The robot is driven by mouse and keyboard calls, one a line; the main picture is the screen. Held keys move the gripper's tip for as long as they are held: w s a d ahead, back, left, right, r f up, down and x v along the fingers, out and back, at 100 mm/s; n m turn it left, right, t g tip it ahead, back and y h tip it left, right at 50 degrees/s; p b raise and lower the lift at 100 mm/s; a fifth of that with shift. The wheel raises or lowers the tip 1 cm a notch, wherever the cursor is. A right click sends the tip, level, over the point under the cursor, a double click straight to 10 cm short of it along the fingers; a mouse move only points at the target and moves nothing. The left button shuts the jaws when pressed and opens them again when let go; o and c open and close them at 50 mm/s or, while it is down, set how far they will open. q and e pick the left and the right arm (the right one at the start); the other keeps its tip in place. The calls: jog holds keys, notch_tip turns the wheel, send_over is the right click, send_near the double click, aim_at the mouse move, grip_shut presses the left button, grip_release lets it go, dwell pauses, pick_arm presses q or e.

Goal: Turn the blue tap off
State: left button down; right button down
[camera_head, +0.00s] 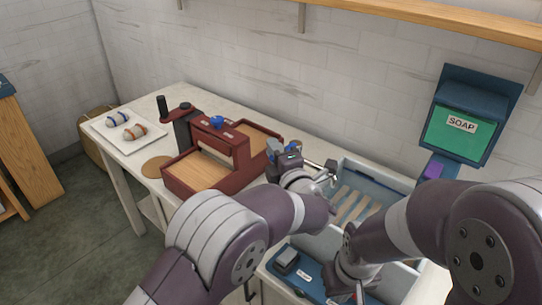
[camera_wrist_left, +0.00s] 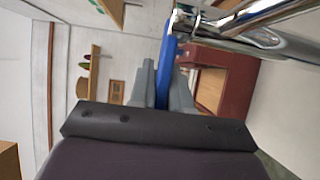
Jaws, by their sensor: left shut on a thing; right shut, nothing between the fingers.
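The chrome tap body (camera_wrist_left: 255,30) runs across the upper right of that view. In the head view the chrome spout (camera_head: 328,171) reaches over the sink, partly hidden by my arm. My right gripper (camera_head: 360,292) is low at the bottom of the head view, shut and empty, mostly hidden by its arm.
The sink (camera_head: 378,183) holds pale slats. A dark red press (camera_head: 212,152) with wooden boards stands left of the tap. A white tray (camera_head: 126,143) carries two skeins. A blue tray (camera_head: 305,284) lies in front.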

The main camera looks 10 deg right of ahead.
pick_arm(q)
jog(key=shift+s+d+n+g+y, duration=0.15)
jog(key=shift+s+n+g+y, duration=0.15)
jog(key=shift+n+y, duration=0.55)
jog(key=shift+y, duration=0.35)
jog(key=c, duration=1.2)
grip_release()
jog(key=shift+o, duration=0.2)
